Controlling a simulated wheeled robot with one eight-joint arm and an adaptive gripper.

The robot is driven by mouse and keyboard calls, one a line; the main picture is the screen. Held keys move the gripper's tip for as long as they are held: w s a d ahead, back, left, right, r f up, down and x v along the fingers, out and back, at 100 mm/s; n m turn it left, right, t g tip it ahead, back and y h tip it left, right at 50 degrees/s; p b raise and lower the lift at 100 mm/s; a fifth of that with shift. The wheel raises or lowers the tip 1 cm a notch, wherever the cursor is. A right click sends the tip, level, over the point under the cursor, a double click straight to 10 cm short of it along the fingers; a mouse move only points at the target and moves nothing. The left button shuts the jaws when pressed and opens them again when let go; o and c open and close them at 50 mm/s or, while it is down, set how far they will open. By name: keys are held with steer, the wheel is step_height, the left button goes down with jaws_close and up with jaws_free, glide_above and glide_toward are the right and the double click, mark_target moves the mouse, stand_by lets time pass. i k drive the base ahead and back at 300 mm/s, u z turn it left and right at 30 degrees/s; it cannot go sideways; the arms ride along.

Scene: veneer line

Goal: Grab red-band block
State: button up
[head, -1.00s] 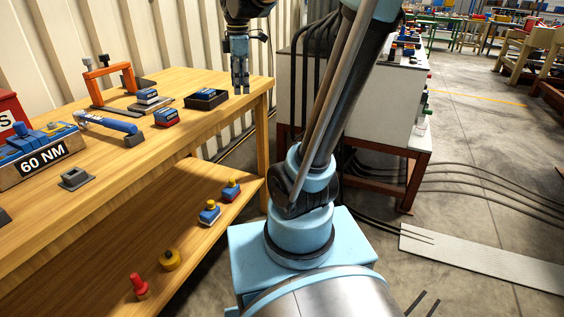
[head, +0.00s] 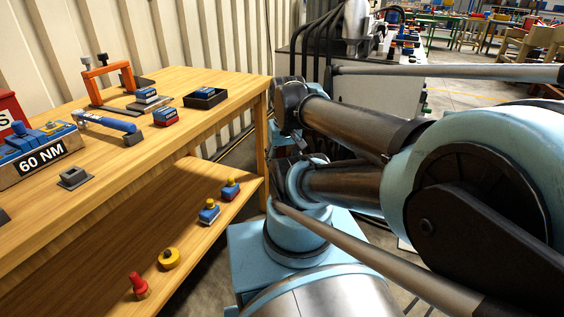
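A small blue block with a red band (head: 168,117) sits on the wooden bench top, to the left of a black open tray (head: 205,98). My arm is folded at the right of the view. My gripper cannot be made out there, so its fingers are not seen.
The bench (head: 120,178) holds an orange frame (head: 108,72), a blue torque wrench (head: 105,121), a "60 NM" box (head: 42,159) and a grey socket block (head: 73,177). The lower shelf also bears a yellow knob (head: 169,259) and a red peg (head: 138,285). Bare wood surrounds the red-band block.

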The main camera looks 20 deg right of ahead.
mark_target(164, 116)
steer(key=z, duration=0.35)
steer(key=k, duration=1.85)
steer(key=u, duration=0.35)
steer(key=i, duration=1)
